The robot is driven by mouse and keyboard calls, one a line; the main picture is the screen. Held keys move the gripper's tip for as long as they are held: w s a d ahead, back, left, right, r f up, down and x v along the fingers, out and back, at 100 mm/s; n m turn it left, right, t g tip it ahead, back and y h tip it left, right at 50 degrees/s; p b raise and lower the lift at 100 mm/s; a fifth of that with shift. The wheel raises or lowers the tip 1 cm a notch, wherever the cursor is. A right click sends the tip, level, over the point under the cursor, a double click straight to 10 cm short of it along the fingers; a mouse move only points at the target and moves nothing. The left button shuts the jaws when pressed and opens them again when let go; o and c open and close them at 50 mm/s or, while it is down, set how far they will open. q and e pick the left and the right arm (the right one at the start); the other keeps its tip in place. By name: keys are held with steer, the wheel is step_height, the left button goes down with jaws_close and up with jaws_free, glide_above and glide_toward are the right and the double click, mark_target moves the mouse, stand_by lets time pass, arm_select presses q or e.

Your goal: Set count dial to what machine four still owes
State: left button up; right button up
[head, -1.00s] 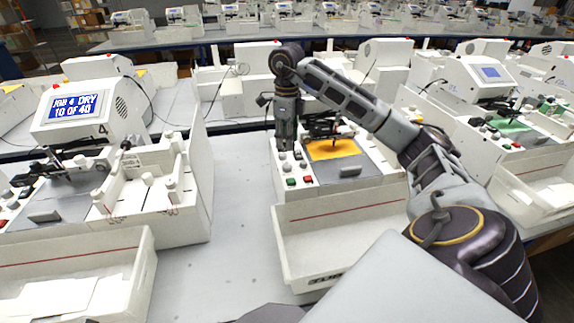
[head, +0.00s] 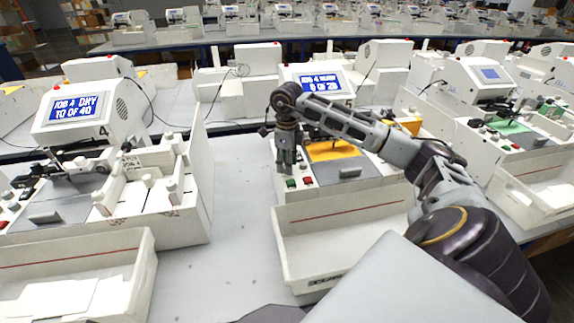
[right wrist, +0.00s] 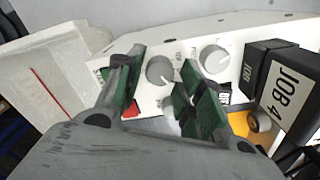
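Machine four (head: 170,220), marked 4, stands at the left; its blue screen (head: 75,107) reads "JOB 4 DRY" and "10 OF 40". The middle machine (head: 385,190), marked 5, has a screen (head: 320,82) that seems to read "0 OF 20". My right gripper (head: 285,168) points down over its control panel. In the right wrist view, the open gripper's fingers stand either side of a grey round dial (right wrist: 160,70); contact cannot be told. A second dial (right wrist: 213,58) is to the right. Their small labels are unclear. My left gripper is out of view.
Green and red buttons (head: 307,180) are on the panel near my gripper. A black "JOB 4" block (right wrist: 290,100) is close to the right finger. A white tray (head: 340,215) stands in front of the middle machine. The grey table (head: 235,215) between the machines is clear.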

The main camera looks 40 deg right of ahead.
steer(key=shift+f, duration=0.55)
steer(key=c, duration=0.8)
steer(key=shift+m, duration=0.6)
steer(key=o, duration=0.8)
steer(key=shift+r, duration=0.2)
